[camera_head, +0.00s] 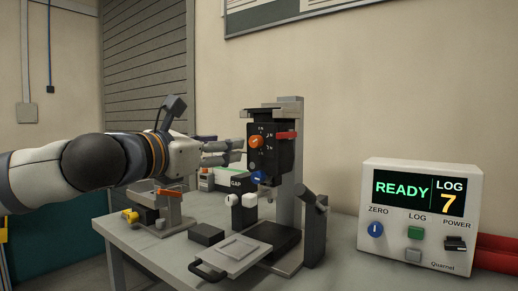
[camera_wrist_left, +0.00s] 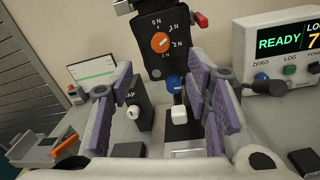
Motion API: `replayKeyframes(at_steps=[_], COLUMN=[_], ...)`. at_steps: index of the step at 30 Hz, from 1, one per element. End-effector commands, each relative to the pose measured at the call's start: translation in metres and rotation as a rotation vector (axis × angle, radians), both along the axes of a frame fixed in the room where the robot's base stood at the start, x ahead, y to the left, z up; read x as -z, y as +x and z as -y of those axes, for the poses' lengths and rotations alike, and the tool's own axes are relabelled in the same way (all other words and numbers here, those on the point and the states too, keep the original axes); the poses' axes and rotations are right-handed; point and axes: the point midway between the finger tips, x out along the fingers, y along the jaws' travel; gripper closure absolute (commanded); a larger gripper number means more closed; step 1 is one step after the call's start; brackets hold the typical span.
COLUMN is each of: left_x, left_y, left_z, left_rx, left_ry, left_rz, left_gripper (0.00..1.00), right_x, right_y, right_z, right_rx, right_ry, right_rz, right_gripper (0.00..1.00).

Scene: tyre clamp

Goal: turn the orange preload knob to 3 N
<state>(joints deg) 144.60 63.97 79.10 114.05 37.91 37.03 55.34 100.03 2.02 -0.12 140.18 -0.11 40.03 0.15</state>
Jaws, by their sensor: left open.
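The orange preload knob (camera_head: 256,141) sits on the front of a black head on a grey column. It also shows in the left wrist view (camera_wrist_left: 160,42), beside white newton marks running from 0 N at the top clockwise. A pale line crosses the knob, but I cannot tell surely which mark it points to. My left gripper (camera_head: 240,149) comes in from the left, close beside the knob. In the left wrist view its purple-padded fingers (camera_wrist_left: 160,90) are open and apart, with the knob beyond them and nothing between the pads. My right gripper is not in view.
A blue knob (camera_head: 257,177) and a white block (camera_head: 249,200) sit below the orange knob. A red lever (camera_head: 286,135) juts right of the head. A readout box (camera_head: 420,215) shows READY and LOG 7. A small fixture (camera_head: 160,215) stands left on the grey table (camera_head: 345,268).

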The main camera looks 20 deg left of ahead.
Motion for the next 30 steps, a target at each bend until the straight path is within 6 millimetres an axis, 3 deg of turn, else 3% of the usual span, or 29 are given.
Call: replayKeyframes(at_steps=[12, 18, 25, 30], left_x=[0.001, 0.002, 0.003, 0.002], left_y=[0.092, 0.110, 0.111, 0.110], left_z=[0.028, 0.033, 0.033, 0.033], left_rx=[0.002, 0.003, 0.003, 0.003], left_ry=[0.005, 0.006, 0.006, 0.007], left_rz=[-0.003, -0.002, -0.003, -0.003], left_gripper=[0.56, 0.56, 0.56, 0.94], right_x=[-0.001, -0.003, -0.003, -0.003], right_y=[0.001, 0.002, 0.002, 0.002], right_z=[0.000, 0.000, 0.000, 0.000], right_rx=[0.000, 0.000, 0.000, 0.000], right_ry=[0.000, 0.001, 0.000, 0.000], right_rz=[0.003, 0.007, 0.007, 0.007], right_gripper=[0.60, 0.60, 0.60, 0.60])
